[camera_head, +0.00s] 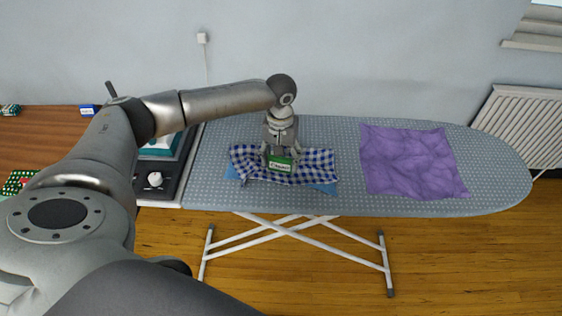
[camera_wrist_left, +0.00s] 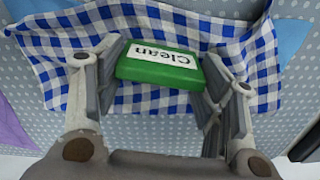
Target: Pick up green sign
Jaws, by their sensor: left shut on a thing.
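The green sign (camera_head: 280,164) has a white label, which reads "Clean" in the left wrist view (camera_wrist_left: 160,70). It is at the blue-and-white checked cloth (camera_head: 314,164) on the ironing board. My left gripper (camera_head: 279,158) reaches down over the cloth and is shut on the sign. In the left wrist view, the fingers (camera_wrist_left: 160,80) press on the sign's two short ends. I cannot tell whether the sign touches the cloth. My right gripper is in neither view.
The checked cloth lies over a plain blue cloth (camera_head: 325,188) on the ironing board (camera_head: 345,199). A purple cloth (camera_head: 411,163) lies to the right. A dark appliance with a white knob (camera_head: 154,179) stands at the left end. A radiator (camera_head: 515,125) is at the far right.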

